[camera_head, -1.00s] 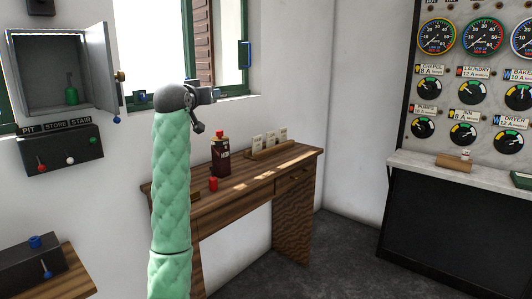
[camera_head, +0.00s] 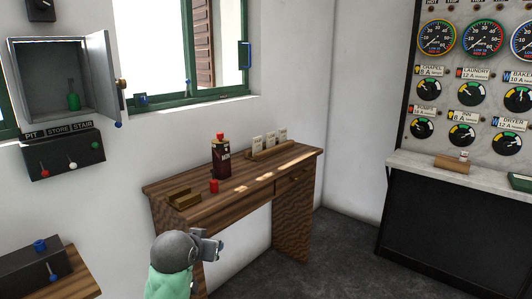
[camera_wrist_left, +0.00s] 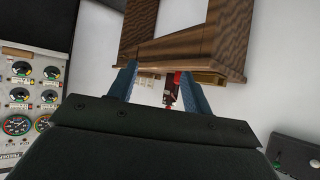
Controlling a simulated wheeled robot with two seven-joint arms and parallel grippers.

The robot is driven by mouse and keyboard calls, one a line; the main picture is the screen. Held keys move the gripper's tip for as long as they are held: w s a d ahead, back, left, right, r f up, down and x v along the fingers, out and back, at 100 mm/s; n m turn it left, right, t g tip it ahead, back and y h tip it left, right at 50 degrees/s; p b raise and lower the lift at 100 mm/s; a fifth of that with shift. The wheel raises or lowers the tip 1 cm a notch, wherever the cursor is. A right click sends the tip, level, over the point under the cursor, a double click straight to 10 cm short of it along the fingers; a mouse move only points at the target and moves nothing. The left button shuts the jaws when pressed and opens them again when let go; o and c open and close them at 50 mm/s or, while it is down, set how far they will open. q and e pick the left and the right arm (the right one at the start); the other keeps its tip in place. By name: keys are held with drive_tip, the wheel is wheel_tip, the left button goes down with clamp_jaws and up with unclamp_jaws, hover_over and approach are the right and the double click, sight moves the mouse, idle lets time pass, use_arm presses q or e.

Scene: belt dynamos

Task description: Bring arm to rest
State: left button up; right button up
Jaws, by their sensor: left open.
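My left arm, in a padded green sleeve, comes in at the bottom of the head view. Its left gripper (camera_head: 212,248) hangs low in front of the wooden desk (camera_head: 215,199), below the level of its top. In the left wrist view the two blue fingers of the gripper (camera_wrist_left: 160,82) stand apart with nothing held between them. The desk (camera_wrist_left: 175,48) appears beyond the fingers in that view, with a red and dark bottle behind. My right gripper is not in view.
The desk bears a dark bottle (camera_head: 221,160), a small red object (camera_head: 214,186), a wooden tray (camera_head: 184,198) and a card rack (camera_head: 270,148). An open wall cabinet (camera_head: 105,75) and a switch box (camera_head: 65,155) are at left. A gauge panel (camera_head: 465,105) is at right.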

use_arm(q)
drive_tip(key=s+f+g+p, duration=0.1)
drive_tip(key=s+f+g, duration=0.2)
drive_tip(key=s+f, duration=0.6)
drive_tip(key=s+d+f+g+p, duration=0.1)
drive_tip(key=s+f+g+p, duration=0.1)
drive_tip(key=s+f, duration=0.8)
drive_tip(key=s+f+g+p, duration=0.1)
drive_tip(key=s+f+g, duration=0.2)
drive_tip(key=s+f, duration=0.7)
drive_tip(key=s, duration=0.9)
drive_tip(key=shift+s+d+f+g, duration=0.15)
drive_tip(key=shift+s+d+g, duration=0.15)
drive_tip(key=shift+d, duration=0.1)
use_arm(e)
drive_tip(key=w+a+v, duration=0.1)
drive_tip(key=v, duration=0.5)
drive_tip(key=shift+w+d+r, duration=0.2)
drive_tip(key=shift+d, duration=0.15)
